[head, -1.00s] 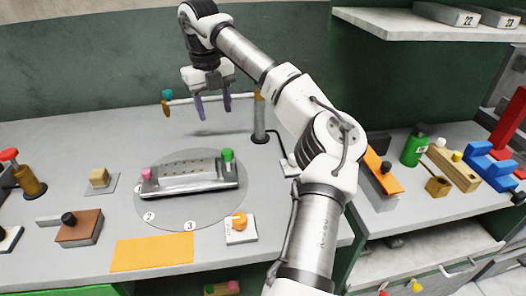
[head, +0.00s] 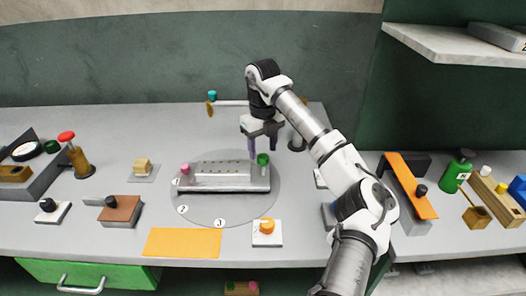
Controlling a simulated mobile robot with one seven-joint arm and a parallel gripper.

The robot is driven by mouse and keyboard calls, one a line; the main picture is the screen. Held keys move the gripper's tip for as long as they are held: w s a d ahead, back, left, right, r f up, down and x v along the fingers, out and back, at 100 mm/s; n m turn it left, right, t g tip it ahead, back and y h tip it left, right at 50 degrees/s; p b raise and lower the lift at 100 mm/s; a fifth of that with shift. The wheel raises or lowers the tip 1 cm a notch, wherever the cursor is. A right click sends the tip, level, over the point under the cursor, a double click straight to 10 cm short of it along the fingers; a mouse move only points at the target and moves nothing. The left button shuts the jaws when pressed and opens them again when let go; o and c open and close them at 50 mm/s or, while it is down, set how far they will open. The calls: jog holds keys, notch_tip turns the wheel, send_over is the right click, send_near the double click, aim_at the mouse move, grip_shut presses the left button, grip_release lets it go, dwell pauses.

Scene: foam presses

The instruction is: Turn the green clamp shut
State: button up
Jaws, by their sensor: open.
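The foam press is a long grey metal block (head: 222,176) on a round grey plate (head: 245,212) in the middle of the table. The green clamp (head: 263,159) stands upright at the block's right end. A pink clamp (head: 185,169) stands at its left end. My gripper (head: 262,147) hangs pointing down at the green clamp's end of the block, with its two purple fingers apart. The fingers appear close behind or above the green clamp; I cannot tell whether they touch it.
An overhead bar (head: 232,103) with a teal knob (head: 212,95) runs behind the press. An orange mat (head: 182,243) and an orange knob on a white base (head: 267,232) lie in front. A brown block (head: 121,210) sits left. A shelf (head: 450,48) overhangs the right side.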

aim_at(263, 157)
jog(key=shift+f, duration=1.45)
jog(key=c, duration=1)
